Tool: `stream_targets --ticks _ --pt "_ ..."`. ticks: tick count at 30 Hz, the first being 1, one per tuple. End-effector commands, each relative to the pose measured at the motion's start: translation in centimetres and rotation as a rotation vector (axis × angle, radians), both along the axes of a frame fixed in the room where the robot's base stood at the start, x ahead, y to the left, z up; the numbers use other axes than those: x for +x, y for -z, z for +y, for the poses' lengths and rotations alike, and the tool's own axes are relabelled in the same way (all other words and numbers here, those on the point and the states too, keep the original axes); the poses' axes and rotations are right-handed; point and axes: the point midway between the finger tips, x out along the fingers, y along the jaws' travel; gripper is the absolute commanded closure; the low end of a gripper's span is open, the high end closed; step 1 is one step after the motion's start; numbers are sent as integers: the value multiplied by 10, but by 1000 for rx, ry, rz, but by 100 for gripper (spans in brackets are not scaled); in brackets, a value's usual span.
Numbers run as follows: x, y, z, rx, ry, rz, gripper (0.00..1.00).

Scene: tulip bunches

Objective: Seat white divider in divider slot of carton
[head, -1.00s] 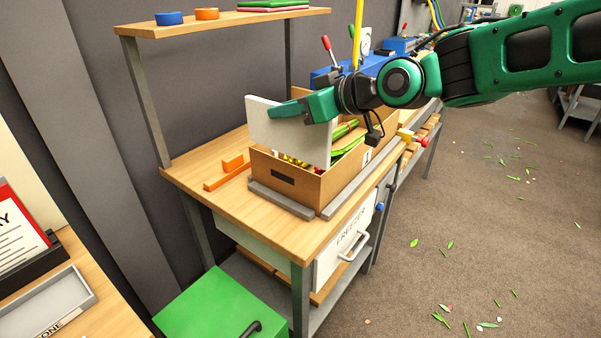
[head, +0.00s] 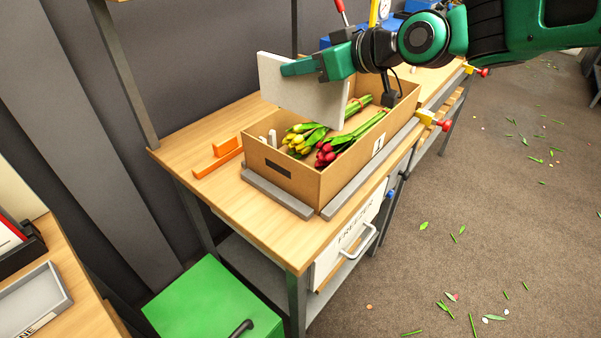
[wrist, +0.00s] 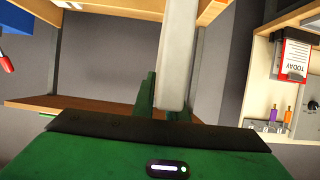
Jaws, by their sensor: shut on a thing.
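The white divider (head: 300,92) is a flat panel, held tilted above the carton (head: 290,180) in the head view. My gripper (head: 302,68) is shut on its upper part. In the wrist view the divider (wrist: 177,60) runs up edge-on from between the green fingers of my gripper (wrist: 165,104). The cardboard carton stands open on the wooden bench. Inside lie a yellow tulip bunch (head: 299,142) and a red tulip bunch (head: 328,153). Two small pale upright posts (head: 268,137) show at its left inner side; I cannot tell whether they form the divider slot.
Grey strips (head: 278,194) border the carton on the bench (head: 225,215). Orange angle pieces (head: 216,158) lie left of it. A yellow and red clamp (head: 433,120) sits at the right edge. A green box (head: 212,305) stands below in front.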

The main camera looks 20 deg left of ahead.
Motion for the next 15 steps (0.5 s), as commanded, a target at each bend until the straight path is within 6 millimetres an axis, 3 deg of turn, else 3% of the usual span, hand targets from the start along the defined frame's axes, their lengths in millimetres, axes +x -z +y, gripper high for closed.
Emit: stream_targets --ticks 5,15 --pt "0 14 0 -1 -1 4 100" --pt "-1 91 0 -3 0 7 100"
